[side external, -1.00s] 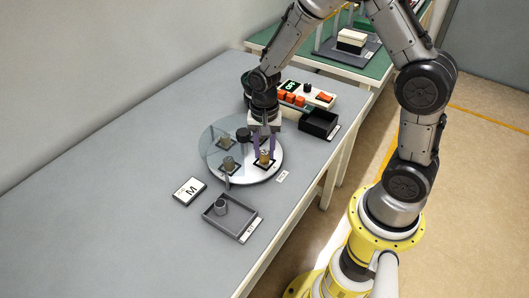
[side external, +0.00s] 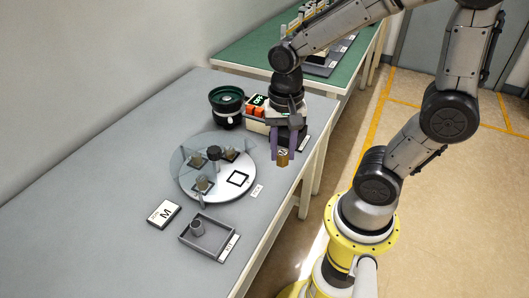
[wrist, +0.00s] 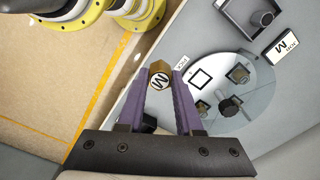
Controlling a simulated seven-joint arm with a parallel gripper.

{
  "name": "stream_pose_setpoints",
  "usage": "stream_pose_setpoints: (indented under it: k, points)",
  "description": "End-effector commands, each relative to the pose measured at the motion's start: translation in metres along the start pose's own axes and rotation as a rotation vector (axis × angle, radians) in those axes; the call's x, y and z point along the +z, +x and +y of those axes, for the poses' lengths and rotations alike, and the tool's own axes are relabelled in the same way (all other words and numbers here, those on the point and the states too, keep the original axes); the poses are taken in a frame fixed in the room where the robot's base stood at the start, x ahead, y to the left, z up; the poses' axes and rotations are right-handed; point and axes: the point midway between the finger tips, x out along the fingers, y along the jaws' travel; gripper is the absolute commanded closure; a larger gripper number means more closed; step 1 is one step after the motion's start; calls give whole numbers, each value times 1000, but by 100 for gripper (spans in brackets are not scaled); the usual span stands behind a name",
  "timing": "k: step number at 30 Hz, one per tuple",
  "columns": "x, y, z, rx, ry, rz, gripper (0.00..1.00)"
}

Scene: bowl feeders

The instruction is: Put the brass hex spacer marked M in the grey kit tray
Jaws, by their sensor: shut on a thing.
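The brass hex spacer marked M (side external: 282,159) is held in my gripper (side external: 275,153), off the dial and over the table's right edge. In the wrist view the spacer (wrist: 158,79) sits between the purple fingertips, with its round M label facing the camera. My gripper is shut on it. The grey kit tray (side external: 218,247) lies at the table's near end, with a small grey cylindrical part (side external: 197,228) inside. In the wrist view the tray (wrist: 236,20) is at the top right, apart from my gripper.
The round dial (side external: 218,197) has an empty black-outlined square (side external: 238,179), other spacers on marked squares, clear upright panels and a central dark knob (side external: 214,153). An M card (side external: 164,214) lies left of the tray. A dark green bowl feeder (side external: 227,105) stands behind.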

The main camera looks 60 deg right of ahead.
Motion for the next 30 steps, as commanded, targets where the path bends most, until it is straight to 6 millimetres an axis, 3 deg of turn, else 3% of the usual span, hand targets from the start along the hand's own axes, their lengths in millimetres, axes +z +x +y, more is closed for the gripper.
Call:
stream_pose_setpoints:
  k: [8, 24, 30]
  points:
    - [4, -1, 4, -7, 44, 4, 100]
    - [94, 9, -22, -4, -304, 1, 100]
    - [111, 10, -22, 0, -387, 0, 100]
